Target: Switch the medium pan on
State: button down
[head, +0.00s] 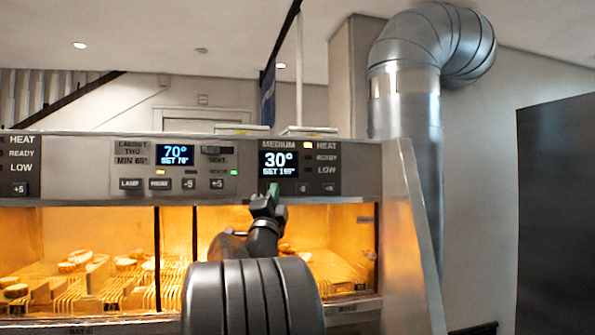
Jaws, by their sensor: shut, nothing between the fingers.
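The medium pan's control panel (326,172) is a dark panel marked MEDIUM on the steel front, right of centre. Its display (279,163) is lit and reads 30° with a smaller SET line, about 169°. An orange lamp (307,145) glows beside HEAT; the READY and LOW lamps look dark. A -5 button (302,188) and a +5 button (328,188) sit low on the panel. My gripper (272,191) is shut and empty, its green-tipped end at the panel's lower left, just below the display. It hides that corner; I cannot tell whether it touches.
The cabinet two panel (172,168) with a lit 70° display is to the left. Another panel (20,167) is at the far left edge. A heated cabinet with food on racks (100,275) lies below. A steel side wall (412,240) and duct (405,110) stand right.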

jog(key=s+b, duration=0.1)
jog(key=s, duration=0.2)
jog(key=s+d+b, duration=0.1)
jog(key=s+b, duration=0.1)
jog(key=shift+s, duration=0.4)
jog(key=c, duration=2.1)
grip_release()
